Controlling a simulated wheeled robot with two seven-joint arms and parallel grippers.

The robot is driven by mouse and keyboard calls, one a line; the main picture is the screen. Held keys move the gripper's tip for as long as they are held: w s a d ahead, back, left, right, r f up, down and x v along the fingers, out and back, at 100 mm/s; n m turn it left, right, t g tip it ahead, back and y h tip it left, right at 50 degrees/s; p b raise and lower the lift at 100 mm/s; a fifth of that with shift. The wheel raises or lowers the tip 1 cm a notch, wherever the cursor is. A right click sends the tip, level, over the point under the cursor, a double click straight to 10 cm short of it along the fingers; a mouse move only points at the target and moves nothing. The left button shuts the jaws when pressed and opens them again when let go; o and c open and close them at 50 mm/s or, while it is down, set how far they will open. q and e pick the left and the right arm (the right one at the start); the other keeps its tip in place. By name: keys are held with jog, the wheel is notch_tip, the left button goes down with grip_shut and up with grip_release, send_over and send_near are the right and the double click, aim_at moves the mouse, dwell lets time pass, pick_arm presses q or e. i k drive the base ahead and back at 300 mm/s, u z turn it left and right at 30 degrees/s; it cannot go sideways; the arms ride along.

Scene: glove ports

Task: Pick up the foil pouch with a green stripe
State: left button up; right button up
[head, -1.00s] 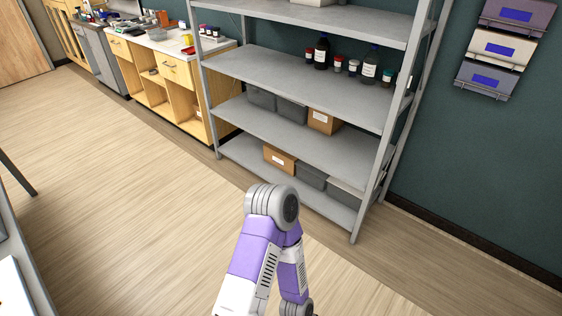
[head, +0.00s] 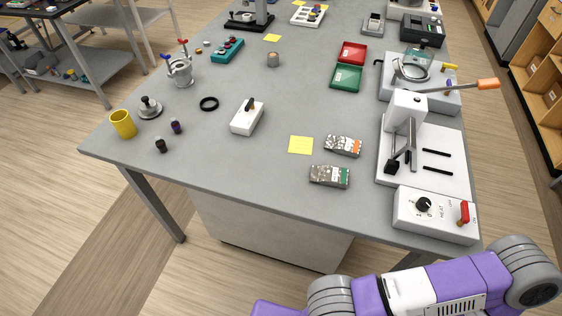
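The foil pouch with a green stripe (head: 329,176) lies flat near the front edge of the grey table (head: 245,165). Its green stripe is at its right end. A similar foil pouch with an orange stripe (head: 343,145) lies just behind it, a small gap apart. Neither of my grippers is in view. Only purple and white links of one of my arms show at the bottom right, below the table's front edge.
A yellow note (head: 301,145) lies left of the pouches. A heat sealer-like device (head: 428,160) with a control box (head: 434,214) stands right of them. A white switch box (head: 247,117) stands further left. The table in front of the green-striped pouch is clear.

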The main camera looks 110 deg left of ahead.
aim_at(335, 177)
jog(key=k, duration=0.8)
jog(key=u, duration=2.35)
